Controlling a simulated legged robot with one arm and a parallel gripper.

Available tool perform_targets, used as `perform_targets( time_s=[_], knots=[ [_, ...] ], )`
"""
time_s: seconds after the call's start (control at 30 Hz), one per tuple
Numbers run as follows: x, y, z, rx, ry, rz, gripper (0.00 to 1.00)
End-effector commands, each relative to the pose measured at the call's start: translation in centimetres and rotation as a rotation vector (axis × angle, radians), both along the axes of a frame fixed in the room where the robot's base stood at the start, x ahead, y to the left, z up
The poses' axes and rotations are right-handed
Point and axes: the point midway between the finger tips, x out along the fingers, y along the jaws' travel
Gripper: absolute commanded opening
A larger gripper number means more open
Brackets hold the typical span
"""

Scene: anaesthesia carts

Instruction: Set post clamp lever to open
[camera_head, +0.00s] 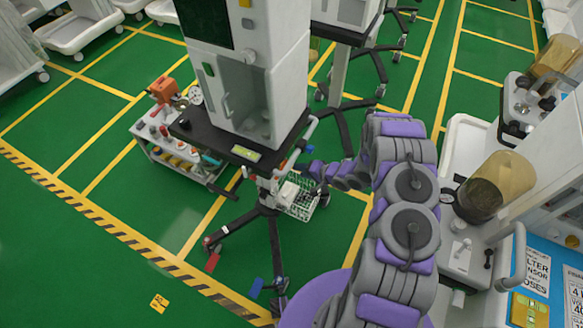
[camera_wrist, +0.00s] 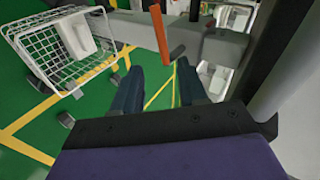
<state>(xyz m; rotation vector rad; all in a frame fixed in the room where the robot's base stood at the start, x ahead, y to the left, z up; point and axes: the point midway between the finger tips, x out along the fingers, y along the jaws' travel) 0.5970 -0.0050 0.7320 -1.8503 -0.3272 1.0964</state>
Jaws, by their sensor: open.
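An orange-red lever (camera_wrist: 159,32) with a short bent end stands out in front of a grey clamp body and bar (camera_wrist: 128,33) in the upper middle of the wrist view. My gripper (camera_wrist: 159,68) is open, its two dark fingers spread apart, with nothing seen between them. The lever lies just beyond the fingertips, between them in the picture; I cannot tell any contact. In the head view my gripper (camera_head: 311,171) is beside the cart post, below the black shelf. The lever cannot be made out clearly there.
A white wire basket (camera_wrist: 68,45) hangs close at the left of the wrist view. The black cart shelf (camera_head: 230,147) carries a tall white machine (camera_head: 262,50). A small trolley (camera_head: 170,150) stands left.

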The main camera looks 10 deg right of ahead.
Motion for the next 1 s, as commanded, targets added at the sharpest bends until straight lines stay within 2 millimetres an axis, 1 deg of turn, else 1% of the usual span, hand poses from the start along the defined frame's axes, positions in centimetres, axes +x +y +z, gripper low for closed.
perform_targets(
  time_s=[0.03,0.1,0.3,0.5,0.9,1.0],
  knots=[
    [-0.5,-0.8,0.7,0.000,0.000,-0.004,0.42],
    [-1.1,-1.4,1.4,0.001,-0.001,-0.004,0.42],
    [-2.1,-2.5,2.2,0.002,-0.002,-0.002,0.42],
    [-2.4,-2.7,2.3,0.002,-0.001,-0.001,0.42],
    [-2.4,-2.7,2.3,0.002,-0.001,-0.001,0.42],
    [-2.2,-3.0,2.5,-0.014,-0.002,-0.002,0.42]
  ],
)
